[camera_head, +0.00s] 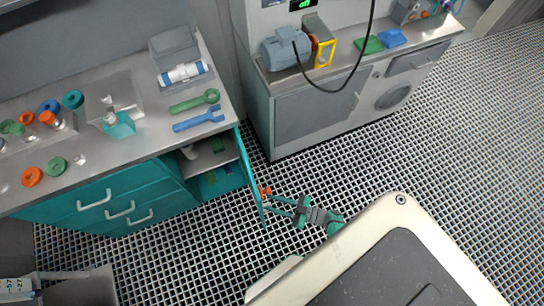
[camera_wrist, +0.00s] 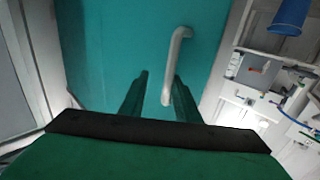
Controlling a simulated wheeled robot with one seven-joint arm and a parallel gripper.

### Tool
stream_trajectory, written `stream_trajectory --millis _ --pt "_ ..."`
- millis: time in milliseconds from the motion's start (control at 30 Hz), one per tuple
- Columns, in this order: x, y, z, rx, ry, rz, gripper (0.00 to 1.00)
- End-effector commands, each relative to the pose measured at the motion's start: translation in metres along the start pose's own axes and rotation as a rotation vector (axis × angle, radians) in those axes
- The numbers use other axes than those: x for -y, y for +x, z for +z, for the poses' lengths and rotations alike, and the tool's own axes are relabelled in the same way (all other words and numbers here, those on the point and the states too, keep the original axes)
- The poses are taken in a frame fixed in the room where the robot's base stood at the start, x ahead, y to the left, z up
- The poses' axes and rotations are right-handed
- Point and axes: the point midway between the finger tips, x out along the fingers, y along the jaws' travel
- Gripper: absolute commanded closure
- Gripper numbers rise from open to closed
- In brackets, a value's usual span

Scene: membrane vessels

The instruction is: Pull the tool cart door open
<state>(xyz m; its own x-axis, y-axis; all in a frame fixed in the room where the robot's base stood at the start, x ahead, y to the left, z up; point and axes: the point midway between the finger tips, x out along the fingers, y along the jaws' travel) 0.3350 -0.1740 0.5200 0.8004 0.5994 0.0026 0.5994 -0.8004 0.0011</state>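The tool cart (camera_head: 150,185) is teal with a grey top and stands at the left in the head view. Its teal door (camera_head: 247,172) is swung outward, seen nearly edge-on, and the shelves inside show. In the wrist view the door (camera_wrist: 110,45) fills the middle, with a pale grey bar handle (camera_wrist: 181,48). My green gripper (camera_head: 270,204) is beside the door's outer edge. In the wrist view my gripper (camera_wrist: 160,77) has its fingers apart, with the handle's lower end between them, closer to the right finger. Contact with the handle cannot be told.
A blue wrench (camera_head: 198,121) and a green wrench (camera_head: 195,103) lie on the cart top. A grey bench (camera_head: 320,115) with a blue motor stands behind the door. A small orange piece (camera_head: 265,191) shows at the door. The grated floor (camera_head: 180,250) in front is clear.

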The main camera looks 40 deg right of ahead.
Motion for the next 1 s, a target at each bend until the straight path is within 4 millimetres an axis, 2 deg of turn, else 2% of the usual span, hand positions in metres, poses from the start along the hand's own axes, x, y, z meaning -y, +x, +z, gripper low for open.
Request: stream_trajectory --millis 167,533,800,1000 --pt "0.000 -0.017 0.001 0.005 0.000 0.000 0.71" --pt "0.000 -0.085 0.001 0.004 0.002 -0.001 0.71" --pt "0.000 -0.104 0.000 0.000 0.001 0.000 0.71" --pt "-0.001 -0.107 0.000 -0.001 -0.001 0.001 0.71"
